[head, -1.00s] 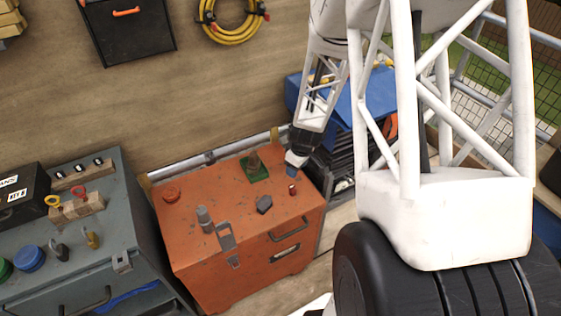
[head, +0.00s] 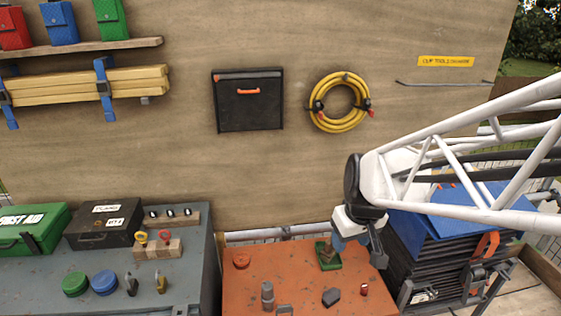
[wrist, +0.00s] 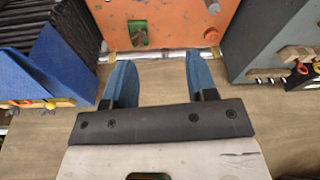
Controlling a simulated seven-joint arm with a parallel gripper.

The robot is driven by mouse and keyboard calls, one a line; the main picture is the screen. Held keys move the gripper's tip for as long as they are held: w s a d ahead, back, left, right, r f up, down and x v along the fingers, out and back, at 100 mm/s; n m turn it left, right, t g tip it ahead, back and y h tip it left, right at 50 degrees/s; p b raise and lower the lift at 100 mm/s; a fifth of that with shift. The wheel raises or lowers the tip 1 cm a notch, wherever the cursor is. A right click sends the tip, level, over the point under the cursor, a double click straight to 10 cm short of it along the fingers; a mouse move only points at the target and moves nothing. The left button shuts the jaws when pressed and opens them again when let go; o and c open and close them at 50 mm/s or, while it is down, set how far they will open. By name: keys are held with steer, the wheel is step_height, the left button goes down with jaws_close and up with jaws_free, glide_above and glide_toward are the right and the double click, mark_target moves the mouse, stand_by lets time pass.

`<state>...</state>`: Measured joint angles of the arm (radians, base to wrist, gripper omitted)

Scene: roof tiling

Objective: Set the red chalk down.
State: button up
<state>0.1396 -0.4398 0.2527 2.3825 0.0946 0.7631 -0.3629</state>
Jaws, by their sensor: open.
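The red chalk (head: 364,289) is a small red piece on the lid of the orange chest (head: 300,284), near its right side. It looks upright and nothing touches it. My gripper (head: 352,243) is above and behind it, near the chest's back edge, apart from the chalk. In the wrist view my gripper's two blue fingers (wrist: 160,78) are spread with nothing between them. I cannot make out the chalk in the wrist view.
The lid also holds a green-based block (head: 328,257), a grey cylinder (head: 267,296), a dark grey lump (head: 331,297) and an orange disc (head: 241,260). A grey chest (head: 203,260) stands left, a blue-covered stack (head: 428,228) right. The wooden wall rises behind.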

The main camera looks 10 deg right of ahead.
steer(key=s+a+r+m, duration=0.1)
steer(key=s+a+r, duration=0.1)
steer(key=s, duration=0.3)
steer(key=s+a+r+m, duration=0.1)
steer(key=s+a+r, duration=0.1)
steer(key=s+r, duration=0.2)
steer(key=shift+s+r, duration=0.35)
steer(key=shift+s, duration=0.7)
steer(key=shift+h, duration=0.3)
